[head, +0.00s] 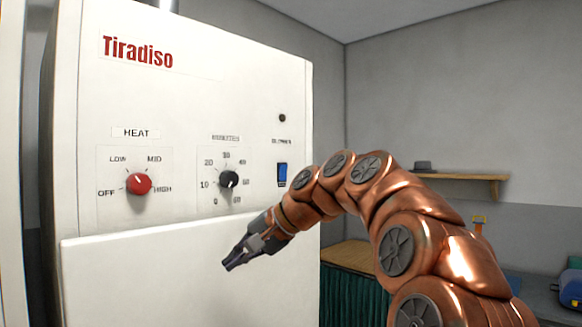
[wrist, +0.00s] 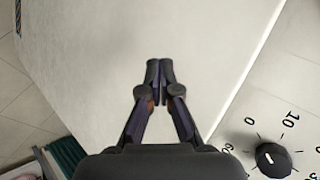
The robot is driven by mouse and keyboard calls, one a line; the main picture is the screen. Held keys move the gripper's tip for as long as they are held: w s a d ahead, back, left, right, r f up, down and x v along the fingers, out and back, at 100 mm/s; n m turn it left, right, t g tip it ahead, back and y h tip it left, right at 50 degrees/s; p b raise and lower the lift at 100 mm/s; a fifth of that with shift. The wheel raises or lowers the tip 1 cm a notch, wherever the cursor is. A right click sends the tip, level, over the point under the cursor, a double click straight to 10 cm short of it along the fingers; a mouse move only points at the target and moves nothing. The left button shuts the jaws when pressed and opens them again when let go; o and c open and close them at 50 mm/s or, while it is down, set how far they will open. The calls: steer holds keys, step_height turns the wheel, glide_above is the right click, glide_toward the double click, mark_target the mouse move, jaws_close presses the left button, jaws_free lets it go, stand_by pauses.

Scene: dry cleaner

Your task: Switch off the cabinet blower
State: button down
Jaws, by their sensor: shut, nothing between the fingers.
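The white cabinet (head: 190,150) carries a blue rocker switch (head: 282,173) at its right side, under a small blurred label that looks like "BLOWER". A small dark round lamp (head: 282,118) sits above the label. I cannot tell which way the rocker is pressed. My gripper (head: 228,266) is shut and empty, in front of the lower cabinet panel, below and left of the switch. In the wrist view my gripper (wrist: 159,70) points along the white panel (wrist: 100,60); the switch is not in that view.
A red heat knob (head: 138,184) and a black dial knob (head: 229,179) are left of the switch; the black knob (wrist: 272,160) also shows in the wrist view. A wall shelf (head: 465,180) and a wooden-topped table (head: 350,257) stand right of the cabinet.

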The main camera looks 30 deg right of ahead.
steer(key=d+r+m+t+h, duration=0.1)
steer(key=d+r+m+t, duration=0.2)
steer(key=d+r, duration=0.6)
steer(key=s+d+r+m+t+h+p, duration=0.1)
steer(key=d+r+m+t, duration=0.2)
steer(key=d+r, duration=0.6)
steer(key=shift+d+r+t+h, duration=0.3)
steer(key=shift+d+t, duration=0.3)
steer(key=shift+d, duration=2.45)
steer(key=p, duration=0.2)
glide_toward(284, 169)
steer(key=x, duration=0.2)
steer(key=f+x, duration=0.1)
steer(key=x, duration=0.1)
steer(key=shift+w+a, duration=0.1)
steer(key=shift+w, duration=0.05)
steer(key=shift+w+a+r, duration=0.1)
steer(key=shift+w+a, duration=0.05)
steer(key=shift+w, duration=0.45)
steer(key=shift+w+a+r, duration=0.1)
steer(key=shift+w+a, duration=0.05)
steer(key=shift+w, duration=0.4)
steer(key=shift+s+d, duration=0.1)
